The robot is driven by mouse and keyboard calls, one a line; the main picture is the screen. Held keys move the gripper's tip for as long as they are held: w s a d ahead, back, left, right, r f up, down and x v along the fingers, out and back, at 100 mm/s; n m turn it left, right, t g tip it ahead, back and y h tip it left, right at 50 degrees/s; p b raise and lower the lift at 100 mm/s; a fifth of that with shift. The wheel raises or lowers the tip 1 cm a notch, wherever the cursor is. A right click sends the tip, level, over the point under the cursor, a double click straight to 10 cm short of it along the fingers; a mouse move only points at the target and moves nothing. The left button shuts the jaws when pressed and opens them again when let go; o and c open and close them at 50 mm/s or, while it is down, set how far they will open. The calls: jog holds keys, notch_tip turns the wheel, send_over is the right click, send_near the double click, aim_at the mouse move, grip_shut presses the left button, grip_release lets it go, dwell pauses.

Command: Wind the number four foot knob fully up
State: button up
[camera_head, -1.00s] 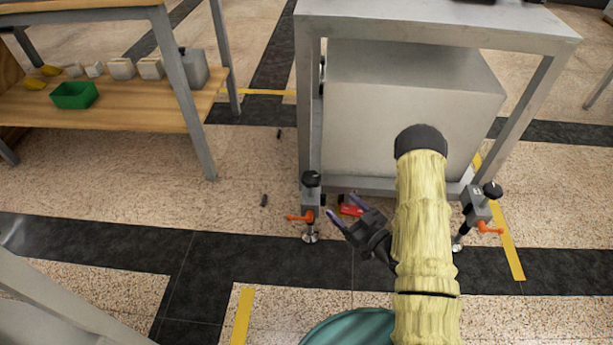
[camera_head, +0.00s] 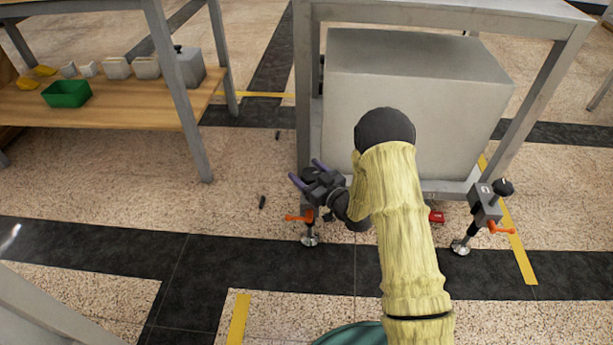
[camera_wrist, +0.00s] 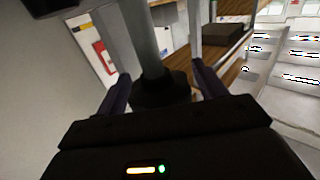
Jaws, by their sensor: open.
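A foot assembly (camera_head: 310,239) with a round metal pad and an orange lever (camera_head: 297,218) stands at the front left leg of the grey metal frame. Its dark knob (camera_head: 309,174) is mostly hidden behind my gripper in the head view. In the wrist view a dark round knob (camera_wrist: 160,90) with a grey post above it lies between my fingers. My gripper (camera_head: 307,171) is open, its two purple-grey fingers spread at the knob. I cannot tell whether they touch it. No number is readable on this foot.
Another foot (camera_head: 484,205) with a black knob (camera_head: 503,187) and orange lever stands at the front right leg. A large grey box (camera_head: 420,90) fills the frame. A red object (camera_head: 436,216) lies beneath.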

jog(key=shift+w+a, duration=0.2)
jog(key=c, duration=1)
jog(key=shift+d+n+g+y+p, duration=0.1)
jog(key=shift+n+g+y+p, duration=0.2)
jog(key=shift+n+g+y, duration=0.15)
